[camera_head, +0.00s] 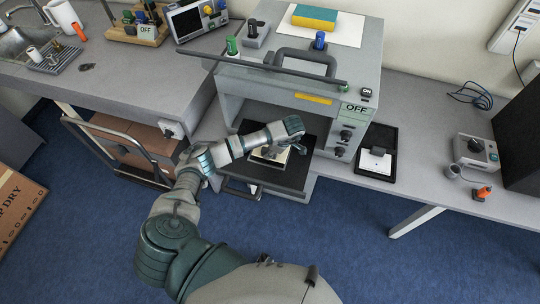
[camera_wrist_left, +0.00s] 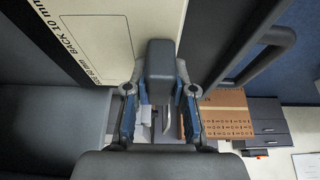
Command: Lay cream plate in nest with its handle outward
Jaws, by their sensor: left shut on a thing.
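The cream plate (camera_head: 258,158) shows partly under my left forearm, over the dark pull-out tray (camera_head: 289,177) at the front of the grey test machine. In the left wrist view the cream plate (camera_wrist_left: 105,22) carries printed lettering, part of it reading "BACK 10 mm". Its dark grey handle (camera_wrist_left: 161,65) stands between the fingers. My left gripper (camera_head: 283,149) is shut on this handle; the fingers show on either side of it in the left wrist view (camera_wrist_left: 160,112). The arm hides part of the plate, and I cannot tell whether the plate touches the tray. My right gripper is not in view.
The grey machine (camera_head: 357,82) rises behind my left gripper, with a raised bar handle (camera_head: 306,58) and an "OFF" label. A black-rimmed case (camera_head: 391,136) with a pale plate (camera_head: 375,163) lies to the right. A trolley (camera_head: 118,145) with cartons stands left.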

